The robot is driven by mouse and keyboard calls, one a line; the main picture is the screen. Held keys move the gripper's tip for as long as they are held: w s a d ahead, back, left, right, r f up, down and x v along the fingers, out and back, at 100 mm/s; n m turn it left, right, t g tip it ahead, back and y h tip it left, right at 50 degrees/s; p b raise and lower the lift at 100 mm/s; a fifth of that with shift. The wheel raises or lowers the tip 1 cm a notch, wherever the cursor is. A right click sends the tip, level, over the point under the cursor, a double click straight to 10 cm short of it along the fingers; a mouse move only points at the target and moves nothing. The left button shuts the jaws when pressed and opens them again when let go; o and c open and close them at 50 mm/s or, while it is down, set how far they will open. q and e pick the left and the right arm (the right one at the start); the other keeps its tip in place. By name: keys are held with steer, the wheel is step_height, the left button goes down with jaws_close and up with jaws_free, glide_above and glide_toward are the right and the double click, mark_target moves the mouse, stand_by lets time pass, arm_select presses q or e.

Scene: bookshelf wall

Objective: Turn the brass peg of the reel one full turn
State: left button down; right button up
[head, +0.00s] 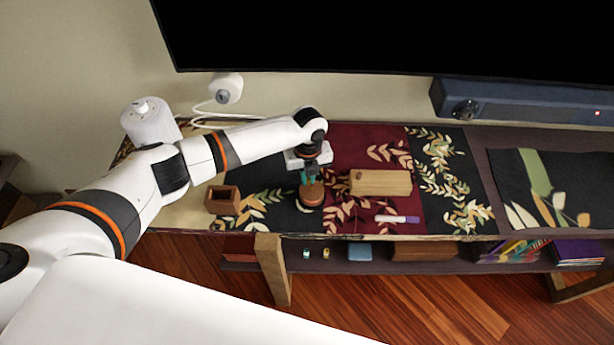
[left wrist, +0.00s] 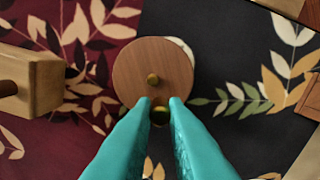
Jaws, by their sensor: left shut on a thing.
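The reel (head: 311,196) is a round wooden piece standing on the dark leaf-patterned cloth. The brass peg (left wrist: 160,115) sits near the rim, between the teal fingertips. My left gripper (head: 309,176) comes down over the reel and is shut on the peg; its fingertips also show in the left wrist view (left wrist: 160,101). The peg is too small to make out in the head view. My right gripper is not in view.
A pale wooden block (head: 380,183) lies right of the reel, with a purple-and-white marker (head: 397,219) in front of it. A small open brown box (head: 222,200) stands to the left. A dark screen (head: 400,40) and a soundbar (head: 520,101) are behind.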

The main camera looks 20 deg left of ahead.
mark_target(308, 179)
arm_select(q)
steer(key=shift+m, duration=0.3)
steer(key=c, duration=1.4)
jaws_free()
steer(key=shift+c, duration=0.2)
step_height(308, 179, up, 12)
steer(key=b, duration=0.1)
